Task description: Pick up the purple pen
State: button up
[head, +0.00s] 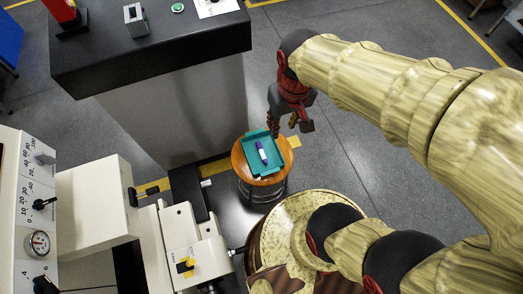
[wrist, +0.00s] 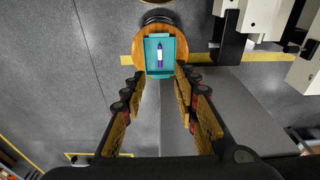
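The purple pen (head: 262,152) has a white band and lies in a teal tray (head: 248,162) on a round wooden stool (head: 285,160). In the wrist view the pen (wrist: 159,54) lies upright in the picture, inside the tray (wrist: 151,70), on the stool (wrist: 142,39). My gripper (head: 283,130) is above and behind the stool in the head view, apart from the pen. In the wrist view my gripper (wrist: 160,85) has its fingers wide apart, with nothing between them. The pen is fully visible.
A dark-topped counter (head: 170,50) stands at the back left, with a grey block (head: 136,20) on it. A cream machine (head: 190,245) with a yellow knob stands left of the stool. Open grey floor (head: 350,130) lies to the stool's right.

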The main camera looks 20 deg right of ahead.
jog(key=shift+o, duration=0.7)
jog(key=w+f+g+p, duration=0.1)
jog(key=w+f+g, duration=0.1)
jog(key=f, duration=0.6)
jog(key=w+f+g+p, duration=0.2)
jog(key=w+f, duration=0.3)
jog(key=f, duration=0.3)
jog(key=shift+f, duration=0.25)
jog(key=t+p, duration=0.3)
send_over(260, 148)
jog(key=f, duration=2.8)
jog(key=shift+s+a+f, duration=0.15)
jog(key=shift+a+f, duration=0.1)
jog(key=shift+a, duration=0.1)
jog(key=f+b, duration=0.1)
jog(key=f, duration=0.4)
jog(key=f+b, duration=0.1)
jog(key=f, duration=0.1)
jog(key=shift+w+d+f+b, duration=0.2)
jog(key=shift+d+f+b, duration=0.1)
jog(key=shift+d, duration=0.1)
jog(key=shift+c, duration=1)
jog(key=c, duration=0.7)
jog(key=shift+c, duration=0.5)
